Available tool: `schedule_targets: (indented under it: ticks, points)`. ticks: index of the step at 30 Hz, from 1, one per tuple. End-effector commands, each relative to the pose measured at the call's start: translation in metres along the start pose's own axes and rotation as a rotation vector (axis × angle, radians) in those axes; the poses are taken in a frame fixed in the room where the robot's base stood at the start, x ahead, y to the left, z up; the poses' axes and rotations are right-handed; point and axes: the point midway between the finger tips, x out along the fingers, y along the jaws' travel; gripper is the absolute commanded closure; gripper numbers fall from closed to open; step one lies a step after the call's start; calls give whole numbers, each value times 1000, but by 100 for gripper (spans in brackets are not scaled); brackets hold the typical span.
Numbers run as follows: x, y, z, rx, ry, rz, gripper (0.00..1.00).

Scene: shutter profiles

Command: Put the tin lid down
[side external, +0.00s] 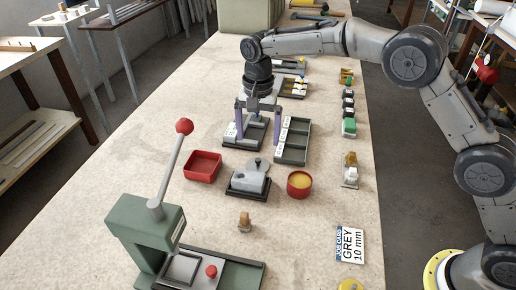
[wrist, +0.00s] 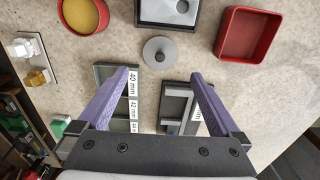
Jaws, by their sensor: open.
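The tin lid (wrist: 160,52) is a grey disc with a small knob. It appears to lie flat on the bench, between the fixture with the grey block and my gripper; it also shows in the side view (side external: 258,163), partly hidden by the block. My gripper (side external: 257,140) has its two purple fingers spread with nothing between them, low over the long trays. In the wrist view my gripper (wrist: 163,76) is apart from the lid. The round red tin (side external: 299,184) is uncovered and shows yellow contents; it also shows in the wrist view (wrist: 84,14).
A red square tray (side external: 203,167) stands left of the grey block (side external: 250,179). Compartment trays (side external: 293,141) with labels lie near my fingers. A green lever press (side external: 146,227) stands at the front left. A job card (side external: 349,244) reads GREY 10 mm.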

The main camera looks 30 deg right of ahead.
Motion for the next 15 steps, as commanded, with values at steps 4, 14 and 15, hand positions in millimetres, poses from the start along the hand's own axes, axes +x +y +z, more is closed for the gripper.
schedule_targets:
  ticks: [4, 14, 15]
  points:
    - [-23, 0, 0, 0, 1, -2, 0]
    - [-37, 0, 0, 0, -1, 1, 0]
    - [-37, 0, 0, 0, -1, 1, 0]
